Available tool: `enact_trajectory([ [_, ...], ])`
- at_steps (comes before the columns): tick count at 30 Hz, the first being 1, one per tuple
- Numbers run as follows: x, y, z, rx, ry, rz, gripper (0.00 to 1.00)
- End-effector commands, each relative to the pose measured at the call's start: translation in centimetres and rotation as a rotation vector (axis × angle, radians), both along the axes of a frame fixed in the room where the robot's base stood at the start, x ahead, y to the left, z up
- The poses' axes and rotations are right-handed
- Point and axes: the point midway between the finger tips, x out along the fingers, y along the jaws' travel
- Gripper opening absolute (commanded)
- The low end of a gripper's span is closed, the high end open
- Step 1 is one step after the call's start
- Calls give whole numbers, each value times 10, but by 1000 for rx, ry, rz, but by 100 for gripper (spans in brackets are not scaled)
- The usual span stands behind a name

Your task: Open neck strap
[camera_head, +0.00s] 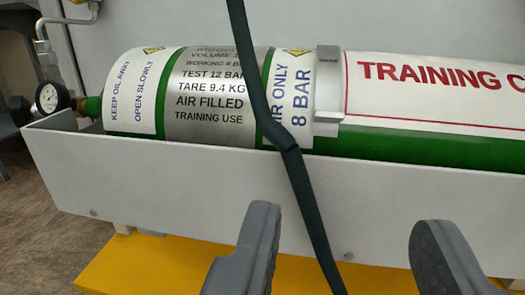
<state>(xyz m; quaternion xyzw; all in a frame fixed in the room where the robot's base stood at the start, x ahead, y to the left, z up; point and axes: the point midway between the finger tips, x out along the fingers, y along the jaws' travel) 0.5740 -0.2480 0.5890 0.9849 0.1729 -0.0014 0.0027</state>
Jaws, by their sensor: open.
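A dark green strap (262,98) runs from the top edge of the view down across the green cylinder (420,148) and over the front wall of a white trough. It bends at a small knot or fitting near the trough's rim and continues down past the bottom edge. It is the only strap in view; whether it is fastened is not clear. My gripper (348,222) is open and empty in front of the trough. The strap's lower part shows between the two grey fingers, nearer the left one. I see no contact with it.
The cylinder lies in the white trough (150,178), with a grey band (328,85) around it. A pressure gauge (51,97) and brass valve are at the left end. A yellow base (150,265) lies below. Brown floor shows at left.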

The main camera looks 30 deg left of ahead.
Motion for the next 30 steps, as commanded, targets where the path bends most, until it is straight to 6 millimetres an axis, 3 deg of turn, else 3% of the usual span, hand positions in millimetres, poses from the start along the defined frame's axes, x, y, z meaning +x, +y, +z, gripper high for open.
enact_trajectory([
  [8, 19, 10, -2, 6, -3, 5, 42],
  [24, 97, 38, -3, 3, -3, 4, 42],
  [30, 118, 46, -3, 6, -1, 3, 42],
])
